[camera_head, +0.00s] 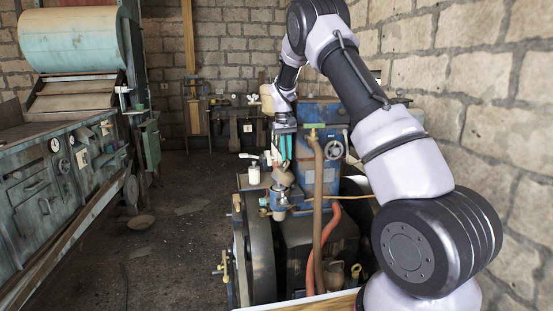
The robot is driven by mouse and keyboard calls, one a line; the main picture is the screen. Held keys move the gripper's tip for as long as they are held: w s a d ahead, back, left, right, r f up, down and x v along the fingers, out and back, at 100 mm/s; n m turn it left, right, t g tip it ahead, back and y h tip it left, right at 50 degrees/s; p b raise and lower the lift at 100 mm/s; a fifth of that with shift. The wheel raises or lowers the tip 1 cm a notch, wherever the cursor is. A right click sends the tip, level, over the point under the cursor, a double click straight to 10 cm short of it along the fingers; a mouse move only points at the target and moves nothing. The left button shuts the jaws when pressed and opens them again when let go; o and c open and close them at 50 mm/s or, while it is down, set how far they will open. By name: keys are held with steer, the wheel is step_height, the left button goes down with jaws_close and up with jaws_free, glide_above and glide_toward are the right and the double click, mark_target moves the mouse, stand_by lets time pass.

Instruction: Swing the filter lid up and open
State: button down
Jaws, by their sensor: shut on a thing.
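My gripper (286,158) points down over the engine, its narrow teal fingers close together on the top of a small brownish rounded part. This part appears to be the filter lid (283,177), on the engine's near left side. Below it are blue and metal fittings (279,200). The fingers hide part of the lid's top, and its hinge is too small to make out. I cannot tell its exact tilt.
The engine has a large flywheel (262,250), a red hose (331,235) and a brown hose (317,200) close by. A block wall is at right.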

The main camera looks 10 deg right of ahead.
steer(key=shift+d, duration=0.3)
steer(key=c, duration=0.9)
jaws_free()
steer(key=shift+f, duration=0.1)
steer(key=r, duration=1.1)
steer(key=shift+a, duration=0.4)
